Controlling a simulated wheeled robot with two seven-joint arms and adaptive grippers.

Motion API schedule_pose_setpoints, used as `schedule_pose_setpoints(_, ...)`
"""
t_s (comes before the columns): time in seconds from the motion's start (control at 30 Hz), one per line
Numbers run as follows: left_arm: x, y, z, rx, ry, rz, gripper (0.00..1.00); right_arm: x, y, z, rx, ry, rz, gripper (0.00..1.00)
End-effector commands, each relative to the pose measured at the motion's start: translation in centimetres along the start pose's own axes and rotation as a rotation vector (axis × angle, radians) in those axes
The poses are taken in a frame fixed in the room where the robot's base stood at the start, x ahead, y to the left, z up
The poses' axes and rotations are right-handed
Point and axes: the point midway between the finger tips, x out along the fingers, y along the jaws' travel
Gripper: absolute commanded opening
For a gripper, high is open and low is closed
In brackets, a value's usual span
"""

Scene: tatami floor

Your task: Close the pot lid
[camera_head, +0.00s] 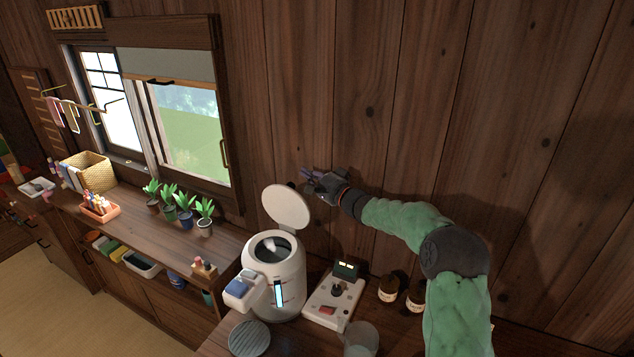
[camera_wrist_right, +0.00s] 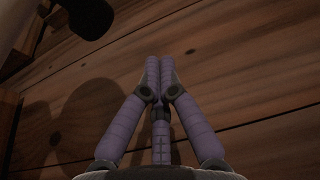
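The white pot (camera_head: 276,275) stands on the wooden counter near the picture's middle. Its round lid (camera_head: 287,207) is open and stands tilted up at the back, so the dark inside of the pot shows. My right gripper (camera_head: 309,173) is behind and just to the right of the raised lid, near the plank wall. In the right wrist view its purple fingers (camera_wrist_right: 160,75) are together with nothing between them. A dark rounded shape and a pale surface at that view's top left are too cut off to identify. My left gripper is not in view.
A control box (camera_head: 333,301) stands right of the pot, with brown jars (camera_head: 388,288) beyond it. A ribbed round item (camera_head: 249,338) and a clear glass (camera_head: 361,339) are in front. The wall is close behind the gripper.

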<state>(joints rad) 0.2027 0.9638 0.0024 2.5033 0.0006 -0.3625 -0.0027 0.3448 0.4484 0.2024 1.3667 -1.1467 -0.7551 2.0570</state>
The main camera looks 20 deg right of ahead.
Motion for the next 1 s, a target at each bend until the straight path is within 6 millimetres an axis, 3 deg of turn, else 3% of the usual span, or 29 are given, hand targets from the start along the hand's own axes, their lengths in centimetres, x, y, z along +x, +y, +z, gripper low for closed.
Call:
schedule_pose_setpoints(0.4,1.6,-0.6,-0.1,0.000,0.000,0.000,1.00,-1.1,0.1,3.5,0.000,-0.001,0.001,0.00)
schedule_pose_setpoints(1.0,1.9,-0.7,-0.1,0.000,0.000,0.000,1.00,-1.4,-0.1,4.0,-0.014,0.001,-0.005,0.00)
